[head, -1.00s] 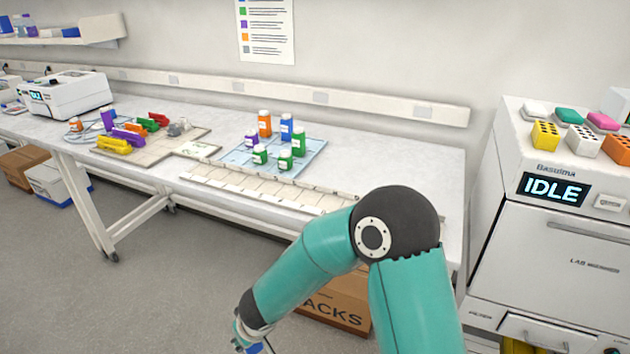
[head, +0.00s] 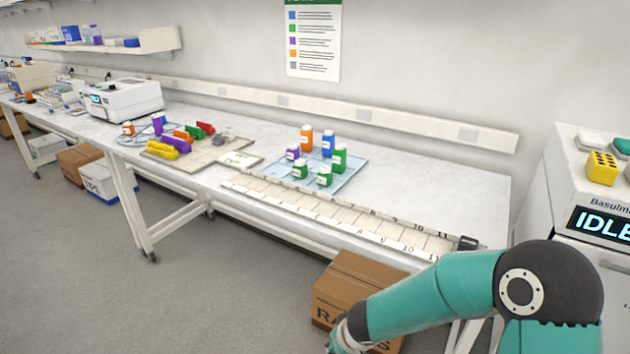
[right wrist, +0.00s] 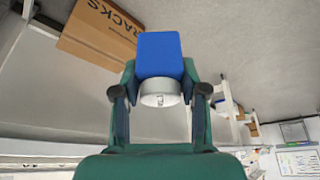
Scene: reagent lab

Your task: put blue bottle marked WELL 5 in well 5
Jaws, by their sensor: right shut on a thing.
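My right gripper (right wrist: 160,88) is shut on a blue bottle (right wrist: 160,56), seen in the right wrist view with its white cap toward the camera. No label text shows on it. In the head view the right gripper is at the bottom edge, mostly cut off, low in front of the bench. The long pale strip of numbered wells (head: 335,221) lies along the bench's front edge. Numbers toward its right end, such as 10 and 11, are legible; I cannot clearly read a 5. My left gripper is out of view.
A blue mat (head: 350,184) behind the strip bears another blue bottle (head: 328,143), an orange bottle (head: 306,138), a purple one and several green ones. A tray (head: 205,160) with coloured racks is farther left. A cardboard box (head: 350,285) stands below the bench. A white IDLE machine (head: 560,190) is at right.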

